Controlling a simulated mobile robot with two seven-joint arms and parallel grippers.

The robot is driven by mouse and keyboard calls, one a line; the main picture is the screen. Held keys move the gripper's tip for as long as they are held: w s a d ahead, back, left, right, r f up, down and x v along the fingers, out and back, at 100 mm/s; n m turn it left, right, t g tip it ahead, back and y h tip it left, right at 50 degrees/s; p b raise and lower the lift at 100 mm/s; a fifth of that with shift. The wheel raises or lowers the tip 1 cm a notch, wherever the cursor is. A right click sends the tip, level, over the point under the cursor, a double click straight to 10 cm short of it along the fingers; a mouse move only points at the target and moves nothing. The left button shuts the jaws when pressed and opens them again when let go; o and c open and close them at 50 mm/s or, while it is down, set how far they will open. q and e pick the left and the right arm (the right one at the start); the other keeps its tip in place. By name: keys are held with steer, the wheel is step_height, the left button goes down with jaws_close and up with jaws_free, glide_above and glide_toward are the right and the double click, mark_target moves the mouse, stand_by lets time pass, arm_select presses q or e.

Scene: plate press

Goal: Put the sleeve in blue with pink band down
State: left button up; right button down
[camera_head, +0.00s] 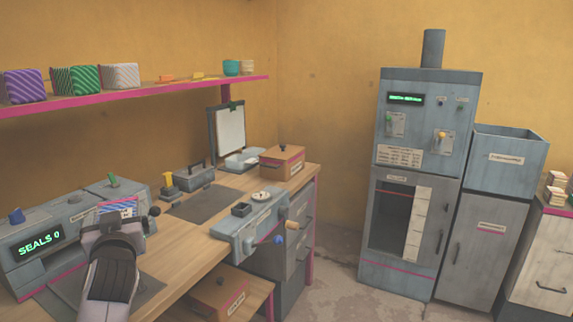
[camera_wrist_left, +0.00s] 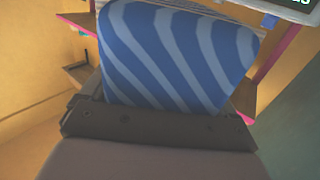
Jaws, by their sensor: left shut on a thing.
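The blue sleeve, with lighter blue diagonal stripes (camera_wrist_left: 180,55), fills the upper middle of the left wrist view. My left gripper (camera_wrist_left: 158,125) is shut on its near edge. In the head view a small part of the sleeve (camera_head: 117,209) shows just beyond my left gripper (camera_head: 120,224), held in front of the grey machine whose display reads SEALS 0 (camera_head: 60,232). Some pink shows on the sleeve there, but the band is too small to make out. Most of the sleeve is hidden by the gripper in the head view. My right gripper is not in view.
The wooden bench (camera_head: 185,238) bears a bare dark mat (camera_head: 205,203), a small grey device (camera_head: 193,177), a grey lever unit (camera_head: 250,225) and a brown box (camera_head: 283,161). A pink-edged shelf (camera_head: 140,93) holds striped packs above. A tall grey cabinet (camera_head: 420,120) stands at right.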

arm_select(q)
steer(key=s+d+f+m+t+h, duration=0.1)
steer(key=s+d+f+h, duration=0.3)
steer(key=s, duration=0.5)
steer(key=s+d+f+m+t+h, duration=0.1)
steer(key=s+d+f+m+h, duration=0.3)
steer(key=s+d+f, duration=0.4)
steer(key=shift+s+f, duration=0.3)
steer(key=shift+s, duration=0.6)
